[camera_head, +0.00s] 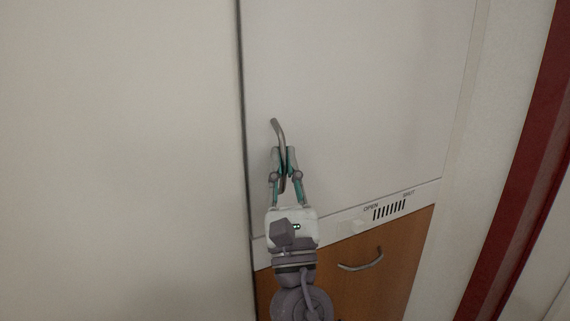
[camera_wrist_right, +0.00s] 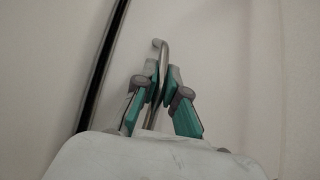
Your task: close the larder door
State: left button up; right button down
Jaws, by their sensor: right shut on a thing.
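The larder door is a tall pale panel (camera_head: 360,90) in the head view. Its curved metal handle (camera_head: 277,128) is near the left edge of the panel. My right gripper (camera_head: 283,158) is shut on this handle, with a finger on each side. The right wrist view shows the same handle (camera_wrist_right: 162,50) between the fingertips (camera_wrist_right: 162,75). A narrow dark line (camera_head: 241,100) runs along the panel's left edge, and it also shows in the right wrist view (camera_wrist_right: 103,60). I cannot tell how far the door stands open. My left gripper is not in view.
Below the panel is a pale strip with a vent (camera_head: 389,210) marked OPEN and SHUT. Under it is a wooden front (camera_head: 395,265) with a curved handle (camera_head: 361,261). A plain pale surface (camera_head: 120,150) fills the left, and a dark red upright (camera_head: 515,190) stands at right.

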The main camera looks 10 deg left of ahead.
jog(key=c, duration=1.6)
grip_release()
jog(key=shift+w, duration=0.15)
jog(key=shift+o, duration=0.5)
jog(key=shift+w+a, duration=0.15)
jog(key=shift+a, duration=0.1)
jog(key=shift+f, duration=0.35)
jog(key=v, duration=1.1)
jog(key=shift+s, duration=0.4)
jog(key=shift+d, duration=0.1)
